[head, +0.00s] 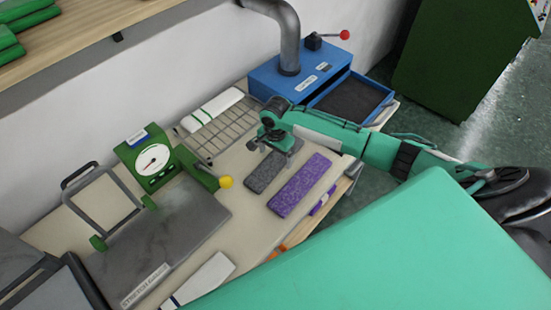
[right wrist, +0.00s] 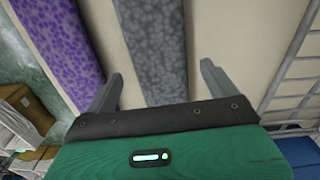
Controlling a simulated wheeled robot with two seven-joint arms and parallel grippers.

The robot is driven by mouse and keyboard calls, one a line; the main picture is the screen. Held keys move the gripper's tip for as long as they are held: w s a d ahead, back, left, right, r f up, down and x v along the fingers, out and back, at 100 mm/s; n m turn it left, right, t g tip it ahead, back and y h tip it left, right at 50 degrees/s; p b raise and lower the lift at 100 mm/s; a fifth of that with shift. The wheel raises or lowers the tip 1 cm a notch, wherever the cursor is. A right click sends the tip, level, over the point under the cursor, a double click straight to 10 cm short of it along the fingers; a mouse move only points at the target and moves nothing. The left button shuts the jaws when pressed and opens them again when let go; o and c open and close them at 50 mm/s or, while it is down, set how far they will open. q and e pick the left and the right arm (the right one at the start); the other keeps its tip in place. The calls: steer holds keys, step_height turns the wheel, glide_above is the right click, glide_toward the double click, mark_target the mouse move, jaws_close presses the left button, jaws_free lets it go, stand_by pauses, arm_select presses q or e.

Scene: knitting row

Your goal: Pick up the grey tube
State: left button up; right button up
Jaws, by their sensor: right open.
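The grey tube (head: 265,172) is a flat, dark grey patterned knitted strip lying on the table, left of a purple strip. My right gripper (head: 278,145) is over its far end in the head view. In the right wrist view the grey tube (right wrist: 155,45) runs between the two open fingers of the right gripper (right wrist: 160,85), and nothing is held. The exact height of the fingers above the table is hard to tell. My left gripper is not in view.
The purple strip (head: 300,185) lies close beside the grey one. A wire rack (head: 215,135) with a white item stands behind left. A green gauge machine (head: 150,160) with a grey plate is at left. A blue box (head: 300,80) with an open drawer is at the back.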

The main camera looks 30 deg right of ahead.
steer(key=shift+f, duration=0.9)
steer(key=shift+c, duration=0.4)
steer(key=c, duration=1)
